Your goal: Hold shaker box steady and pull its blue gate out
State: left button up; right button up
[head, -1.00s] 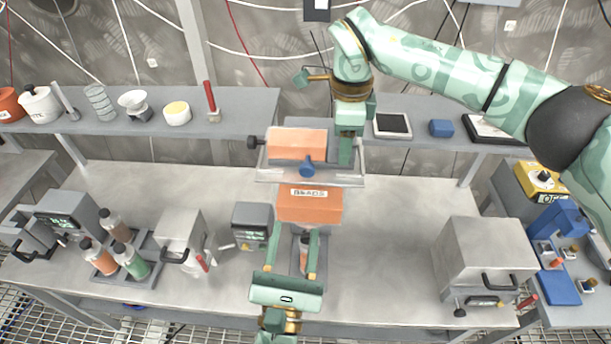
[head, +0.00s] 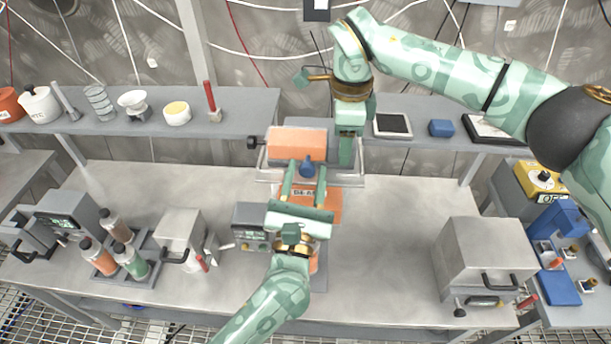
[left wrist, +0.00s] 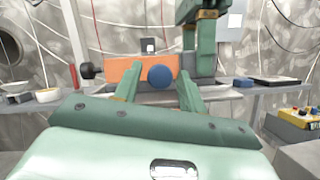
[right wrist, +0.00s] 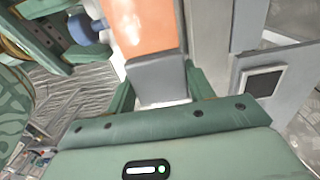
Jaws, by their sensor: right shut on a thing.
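The shaker box (head: 297,143), an orange body with grey end parts and a black knob at its left, is in the middle of the head view above the bench. The blue gate knob (head: 307,167) sticks out of its front toward me; the rest of the gate is hidden. My left gripper (head: 306,176) is open, its fingers on either side of the knob with gaps visible in the left wrist view (left wrist: 159,84). My right gripper (head: 346,147) is shut on the box's grey right end (right wrist: 157,75), seen in the right wrist view.
A clear-walled tray (head: 350,181) is around the box's lower part. An orange bin (head: 329,205) labelled BEADS stands below, partly behind my left gripper. Bottles (head: 131,262) and small devices are at left, a grey cabinet (head: 484,262) at right.

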pick_arm(q)
grip_shut()
jog(key=shift+s, duration=1.25)
jog(key=shift+o, duration=1.6)
grip_release()
jog(key=v, duration=1.2)
